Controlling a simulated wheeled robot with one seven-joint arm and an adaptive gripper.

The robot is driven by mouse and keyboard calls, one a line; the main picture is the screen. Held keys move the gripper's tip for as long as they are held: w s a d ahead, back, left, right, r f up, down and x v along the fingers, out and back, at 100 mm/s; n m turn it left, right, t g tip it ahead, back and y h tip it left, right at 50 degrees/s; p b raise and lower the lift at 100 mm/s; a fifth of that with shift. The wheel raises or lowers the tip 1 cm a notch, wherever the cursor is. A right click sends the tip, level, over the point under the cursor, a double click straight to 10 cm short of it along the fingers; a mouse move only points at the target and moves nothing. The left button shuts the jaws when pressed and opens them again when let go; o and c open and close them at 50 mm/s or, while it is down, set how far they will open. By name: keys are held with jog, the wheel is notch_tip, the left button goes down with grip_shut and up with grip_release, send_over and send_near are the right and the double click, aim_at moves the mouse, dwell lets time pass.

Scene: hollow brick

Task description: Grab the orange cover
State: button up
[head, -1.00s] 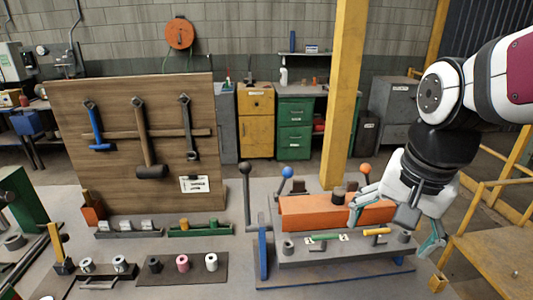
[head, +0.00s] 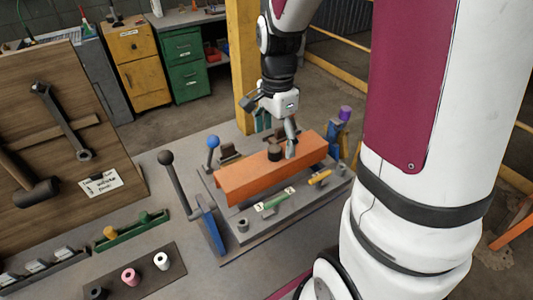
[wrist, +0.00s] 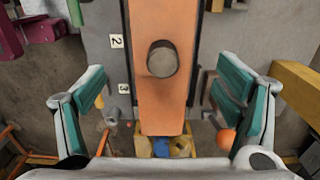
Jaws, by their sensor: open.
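The orange cover (head: 238,182) is a long block lying on the grey fixture on the bench. A dark round knob (head: 274,153) stands on its top. In the wrist view the orange cover (wrist: 160,110) runs up and down the middle, with the knob (wrist: 162,60) near its centre. My gripper (head: 278,132) is over the cover, near the knob, pointing down. In the wrist view my gripper (wrist: 161,85) is open and empty. Its teal-padded fingers are on either side of the cover, apart from it in the picture. The gap in height is hard to tell.
A blue-knobbed lever (head: 212,145) and a black-knobbed lever (head: 167,160) stand left of the cover. A yellow handle (head: 320,178) and a green handle (head: 275,199) lie in front. A yellow post (head: 243,60) rises behind. A tool board (head: 70,170) stands at left.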

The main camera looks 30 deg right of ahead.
aim_at(275, 164)
notch_tip(275, 164, down, 10)
jog(key=shift+w+r+p, duration=0.1)
jog(key=shift+p, duration=0.6)
jog(key=c, duration=1.4)
jog(key=shift+o, duration=0.2)
